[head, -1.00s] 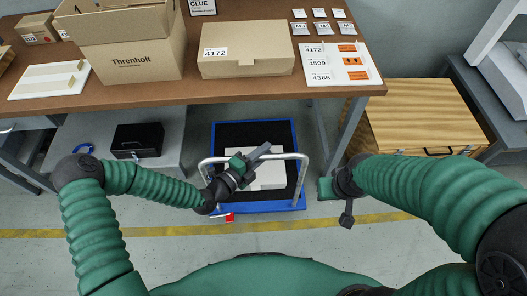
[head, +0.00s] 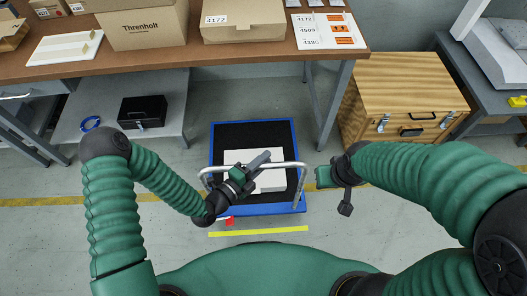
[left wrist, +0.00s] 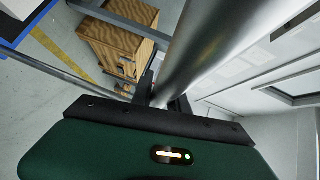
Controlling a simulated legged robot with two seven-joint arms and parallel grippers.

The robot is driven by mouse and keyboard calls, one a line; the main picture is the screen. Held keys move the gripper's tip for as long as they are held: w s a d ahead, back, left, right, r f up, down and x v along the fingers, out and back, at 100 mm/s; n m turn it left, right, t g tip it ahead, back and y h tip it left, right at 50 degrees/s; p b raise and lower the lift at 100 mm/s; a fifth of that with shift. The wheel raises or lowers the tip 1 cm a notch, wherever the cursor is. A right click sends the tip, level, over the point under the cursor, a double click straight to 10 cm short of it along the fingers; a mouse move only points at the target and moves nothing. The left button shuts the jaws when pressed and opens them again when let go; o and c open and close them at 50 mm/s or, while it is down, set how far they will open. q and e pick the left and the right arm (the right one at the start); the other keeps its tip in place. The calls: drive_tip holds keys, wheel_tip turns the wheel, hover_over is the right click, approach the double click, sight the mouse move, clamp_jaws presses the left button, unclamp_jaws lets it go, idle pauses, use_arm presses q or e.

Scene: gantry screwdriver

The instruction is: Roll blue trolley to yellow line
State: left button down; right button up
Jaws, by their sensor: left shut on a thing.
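The blue trolley (head: 299,206), with a blue rim, black mat and silver tube handle (head: 296,164), stands on the floor in front of me. A white box (head: 268,181) lies on it. My left gripper (head: 250,167) is shut on the handle's top bar. In the left wrist view the silver bar (left wrist: 205,45) runs up from the gripper. A short bright yellow line (head: 258,231) lies on the floor nearer me than the trolley's near edge, with a small gap. My right gripper (head: 333,190) is right of the trolley, apart from it; its jaws are unclear.
A longer, duller yellow floor stripe (head: 60,201) runs across behind the short line and passes the trolley. The brown workbench (head: 200,68) with cardboard boxes is beyond the trolley. A wooden chest (head: 400,95) stands at right. Floor around the trolley is open.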

use_arm(q)
drive_tip(key=shift+s+a+f, duration=0.1)
drive_tip(key=shift+s+a, duration=0.05)
drive_tip(key=shift+s, duration=0.95)
drive_tip(key=shift+s+a+f, duration=0.1)
drive_tip(key=shift+s, duration=0.95)
drive_tip(key=c, duration=1.7)
unclamp_jaws()
drive_tip(key=o, duration=0.4)
drive_tip(key=shift+r, duration=0.1)
drive_tip(key=shift+d, duration=0.15)
drive_tip(key=p+v, duration=0.3)
drive_tip(key=v, duration=1.4)
